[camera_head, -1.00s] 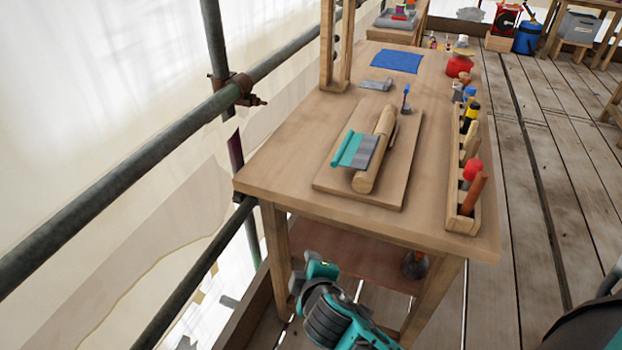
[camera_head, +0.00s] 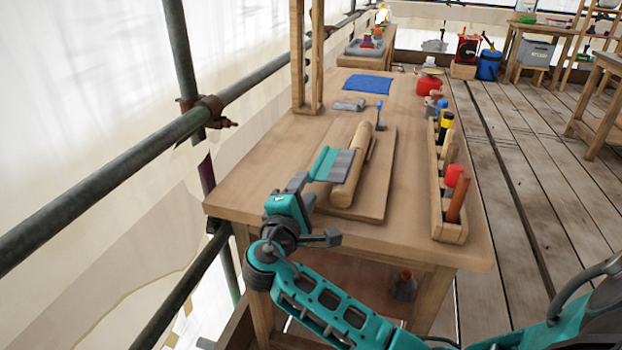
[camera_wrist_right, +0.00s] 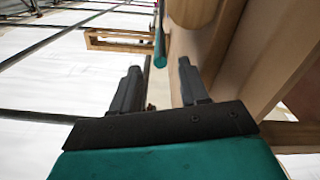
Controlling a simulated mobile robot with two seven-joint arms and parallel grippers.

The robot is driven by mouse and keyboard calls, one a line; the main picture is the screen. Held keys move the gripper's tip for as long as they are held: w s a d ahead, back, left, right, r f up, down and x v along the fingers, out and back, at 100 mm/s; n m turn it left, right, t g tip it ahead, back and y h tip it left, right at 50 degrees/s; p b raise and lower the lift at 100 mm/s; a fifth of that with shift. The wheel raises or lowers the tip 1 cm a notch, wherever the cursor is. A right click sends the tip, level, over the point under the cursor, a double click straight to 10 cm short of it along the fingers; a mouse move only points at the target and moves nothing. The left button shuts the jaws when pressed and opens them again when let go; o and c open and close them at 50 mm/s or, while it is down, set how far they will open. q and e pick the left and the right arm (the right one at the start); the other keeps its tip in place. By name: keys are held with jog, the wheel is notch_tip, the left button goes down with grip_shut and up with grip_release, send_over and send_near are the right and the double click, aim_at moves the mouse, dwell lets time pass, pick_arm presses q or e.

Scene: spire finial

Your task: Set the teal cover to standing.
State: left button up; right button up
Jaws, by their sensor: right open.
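The teal cover (camera_head: 325,163) lies out to the left of a wooden cylinder (camera_head: 352,166), joined to a grey ribbed piece (camera_head: 343,165). They sit on a wooden board (camera_head: 370,208) on the workbench. My right gripper (camera_head: 303,187) is just in front and left of the cover, open and empty. In the right wrist view its fingers (camera_wrist_right: 160,75) are spread, and the teal cover's edge (camera_wrist_right: 160,48) shows as a narrow strip beyond the gap between them. The gripper appears apart from the cover. My left gripper is not in view.
A wooden rack (camera_head: 448,230) with several tools runs along the bench's right edge. A wooden post (camera_head: 302,55) stands at the back left. A scaffold tube (camera_head: 100,195) passes along the left side. A blue cloth (camera_head: 367,84) lies at the back of the bench.

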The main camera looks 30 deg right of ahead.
aim_at(311, 178)
jog(key=x, duration=0.5)
jog(key=shift+w+d, duration=0.1)
grip_shut()
dwell(0.3)
